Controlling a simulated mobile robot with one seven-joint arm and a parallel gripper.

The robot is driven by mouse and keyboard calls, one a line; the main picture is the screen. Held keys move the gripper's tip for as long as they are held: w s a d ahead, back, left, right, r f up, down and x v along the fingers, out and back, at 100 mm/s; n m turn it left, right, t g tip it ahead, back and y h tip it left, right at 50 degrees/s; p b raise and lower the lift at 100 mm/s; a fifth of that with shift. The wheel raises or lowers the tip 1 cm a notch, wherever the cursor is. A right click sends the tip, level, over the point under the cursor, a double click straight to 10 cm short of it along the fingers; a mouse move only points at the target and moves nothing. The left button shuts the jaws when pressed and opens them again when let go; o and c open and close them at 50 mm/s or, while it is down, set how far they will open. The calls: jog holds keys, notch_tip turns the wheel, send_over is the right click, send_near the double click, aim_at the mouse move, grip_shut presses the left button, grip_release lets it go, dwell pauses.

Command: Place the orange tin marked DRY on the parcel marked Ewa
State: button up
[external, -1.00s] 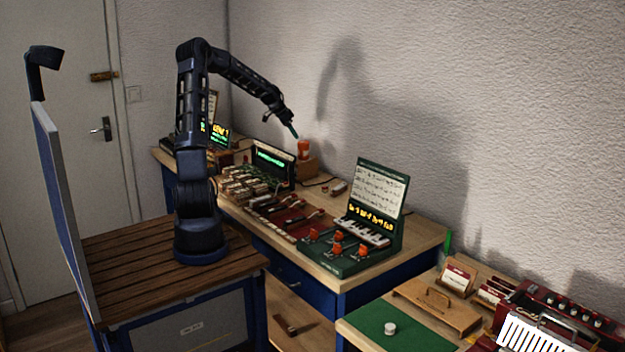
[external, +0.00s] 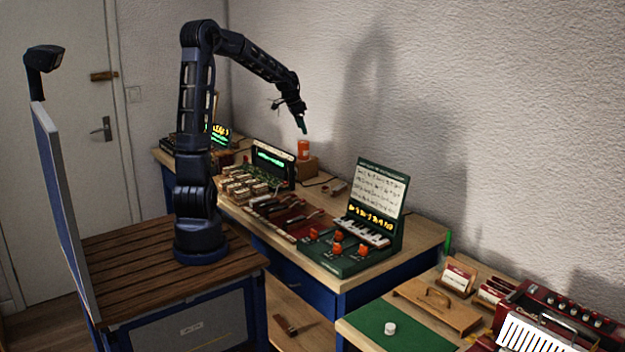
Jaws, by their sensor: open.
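An orange tin (external: 303,149) stands upright on a small brown parcel-like box (external: 307,168) at the back of the workbench, against the wall. The lettering on both is too small to read. My gripper (external: 303,128) is open and empty, pointing down just above the tin with a gap between them. Several small orange pieces (external: 337,248) sit on the green keyboard unit; I cannot tell if any is marked.
A green stand with a score sheet (external: 377,190) and small keys is on the bench's right part. Rows of piano-action parts (external: 245,185) and a dark display (external: 273,160) are left of the tin. A lower table at right holds a wooden board (external: 437,304) and red accordion (external: 560,325).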

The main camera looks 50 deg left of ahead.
jog(key=s+d+r+n+y, duration=0.1)
jog(key=s+d+r, duration=0.3)
jog(key=s+d, duration=0.4)
jog(key=s+d+r+n+y, duration=0.1)
jog(key=s+d+r, duration=0.2)
jog(key=s+d, duration=0.5)
jog(key=s+d+n+t+h, duration=0.1)
jog(key=s+d+n, duration=0.1)
jog(key=s, duration=1.7)
jog(key=shift+s+d+f+n, duration=0.3)
jog(key=shift+s+d+f, duration=0.1)
jog(key=shift+d, duration=0.2)
